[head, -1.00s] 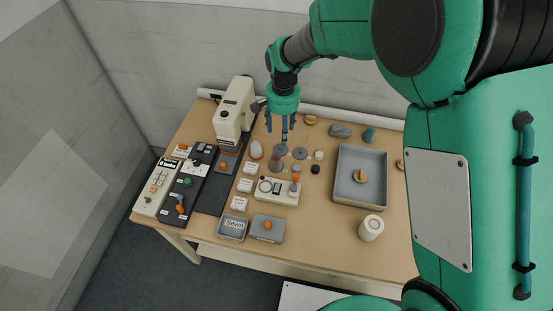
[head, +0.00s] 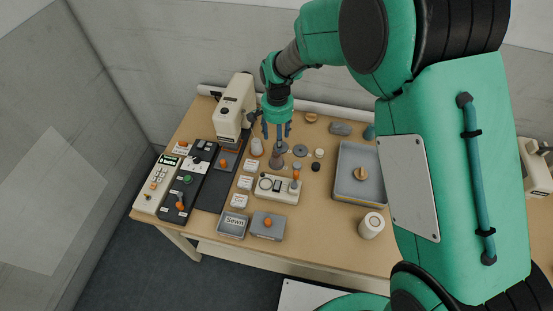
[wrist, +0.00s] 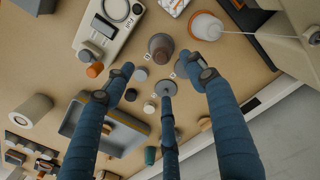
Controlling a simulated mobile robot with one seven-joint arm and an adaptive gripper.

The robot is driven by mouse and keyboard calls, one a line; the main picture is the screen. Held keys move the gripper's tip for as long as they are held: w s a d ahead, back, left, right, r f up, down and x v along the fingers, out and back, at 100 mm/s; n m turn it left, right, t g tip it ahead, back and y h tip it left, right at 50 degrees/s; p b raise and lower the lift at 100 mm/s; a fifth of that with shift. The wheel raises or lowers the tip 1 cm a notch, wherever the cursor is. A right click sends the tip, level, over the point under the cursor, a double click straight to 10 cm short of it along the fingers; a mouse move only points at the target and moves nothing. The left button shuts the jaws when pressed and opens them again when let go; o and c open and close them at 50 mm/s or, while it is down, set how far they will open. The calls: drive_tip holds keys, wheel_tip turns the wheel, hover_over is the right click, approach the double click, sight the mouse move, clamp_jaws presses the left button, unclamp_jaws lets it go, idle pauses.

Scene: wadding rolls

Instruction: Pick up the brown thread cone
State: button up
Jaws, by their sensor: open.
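The brown thread cone (head: 277,159) stands upright on the table, just behind the cream control box. In the wrist view the brown cone (wrist: 161,47) shows near the top centre, just beyond my fingertips. My gripper (head: 277,136) is above the table, a little behind the cone in the head view. In the wrist view its blue fingers (wrist: 159,73) are spread apart with nothing between them. The cone is apart from the fingers, as far as I can see.
A cream control box (head: 277,189) stands in front of the cone and a white cone (head: 257,147) to its left. Grey discs (head: 300,150) lie to its right. A sewing machine (head: 234,104) is at left; a grey tray (head: 347,193) is at right.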

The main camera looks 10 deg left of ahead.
sight(276, 153)
drive_tip(key=shift+f+b, duration=0.3)
drive_tip(key=shift+f, duration=2.05)
drive_tip(key=shift+a+f+b, duration=0.15)
drive_tip(key=shift+f+b, duration=0.45)
drive_tip(key=shift+f, duration=1.95)
drive_tip(key=c, duration=1.3)
drive_tip(key=shift+r+p, duration=0.9)
drive_tip(key=shift+r, duration=4.1)
